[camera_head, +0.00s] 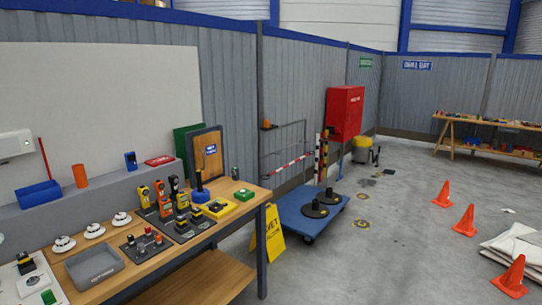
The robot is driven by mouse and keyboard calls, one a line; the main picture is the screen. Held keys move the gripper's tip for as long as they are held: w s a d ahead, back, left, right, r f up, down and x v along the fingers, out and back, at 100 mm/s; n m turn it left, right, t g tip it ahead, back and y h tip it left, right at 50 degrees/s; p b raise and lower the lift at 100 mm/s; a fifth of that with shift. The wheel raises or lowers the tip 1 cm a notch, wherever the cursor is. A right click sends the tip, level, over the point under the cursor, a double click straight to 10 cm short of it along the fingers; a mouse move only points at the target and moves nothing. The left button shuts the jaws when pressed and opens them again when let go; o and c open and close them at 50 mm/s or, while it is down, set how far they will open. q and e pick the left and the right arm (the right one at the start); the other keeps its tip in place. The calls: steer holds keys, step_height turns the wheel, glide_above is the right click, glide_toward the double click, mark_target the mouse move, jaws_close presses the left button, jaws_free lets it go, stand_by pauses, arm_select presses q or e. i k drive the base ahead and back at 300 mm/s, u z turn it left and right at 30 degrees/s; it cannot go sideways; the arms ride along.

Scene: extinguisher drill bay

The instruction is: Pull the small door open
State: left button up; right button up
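A red cabinet (345,112) hangs on the grey corrugated wall, right of centre and some way off. Its red front has small white lettering and looks closed; a handle is too small to make out. A small upright wooden panel (208,150) with a dark frame and a blue label stands at the back of the workbench, with a green panel (183,139) behind it on the left. I cannot tell which of these is the small door. Neither of my grippers shows in the head view.
The workbench (248,209) on the left holds handheld devices, a grey tray (93,265) and white detectors. A blue trolley (311,217) and yellow wet-floor sign (268,236) stand beside it. Orange cones (465,220) and white sheets (517,243) lie right. The middle floor is mostly clear.

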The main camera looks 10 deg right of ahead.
mark_target(208, 154)
steer(key=z, duration=0.55)
steer(key=k, duration=1.2)
steer(key=z, duration=0.9)
steer(key=i, duration=2.9)
steer(key=u, duration=1.65)
steer(key=i, duration=1.05)
steer(key=u, duration=0.95)
